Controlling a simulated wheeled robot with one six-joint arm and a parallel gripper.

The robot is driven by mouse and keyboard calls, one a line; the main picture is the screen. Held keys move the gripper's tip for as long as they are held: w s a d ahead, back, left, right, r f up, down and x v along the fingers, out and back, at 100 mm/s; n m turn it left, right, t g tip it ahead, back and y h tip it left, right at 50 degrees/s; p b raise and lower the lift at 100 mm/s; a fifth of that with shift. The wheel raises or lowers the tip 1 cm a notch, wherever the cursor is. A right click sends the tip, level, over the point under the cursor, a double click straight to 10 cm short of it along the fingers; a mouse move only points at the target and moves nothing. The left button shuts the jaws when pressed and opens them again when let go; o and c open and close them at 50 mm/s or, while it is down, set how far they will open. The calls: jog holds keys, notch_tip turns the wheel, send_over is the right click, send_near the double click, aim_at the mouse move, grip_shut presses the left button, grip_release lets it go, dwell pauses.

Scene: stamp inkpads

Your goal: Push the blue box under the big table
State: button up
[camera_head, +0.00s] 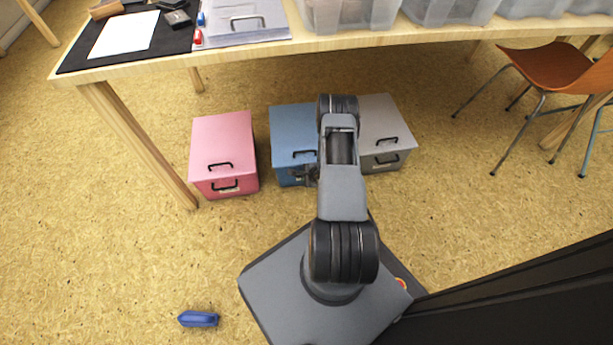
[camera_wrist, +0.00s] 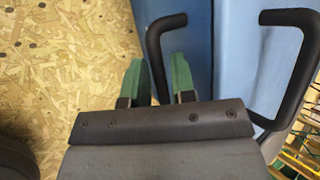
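The blue box (camera_head: 291,128) stands on the floor between a pink box and a grey box, below the table's front edge. My arm covers its right part in the head view. In the wrist view its blue surface (camera_wrist: 232,60) fills the middle, with two dark handles, one left (camera_wrist: 153,45) and one right (camera_wrist: 303,75). My gripper (camera_wrist: 160,76) has two green fingers standing apart, with the left handle's bar between them and a visible gap beside the bar. In the head view my gripper (camera_head: 308,175) is at the box's front, partly hidden.
The big table (camera_head: 345,42) has a light wooden top and a leg (camera_head: 140,145) left of the pink box (camera_head: 222,150). The grey box (camera_head: 385,130) is close on the right. An orange chair (camera_head: 550,68) stands right. A blue object (camera_head: 198,319) lies on the floor.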

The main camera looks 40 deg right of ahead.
grip_shut()
dwell(1.4)
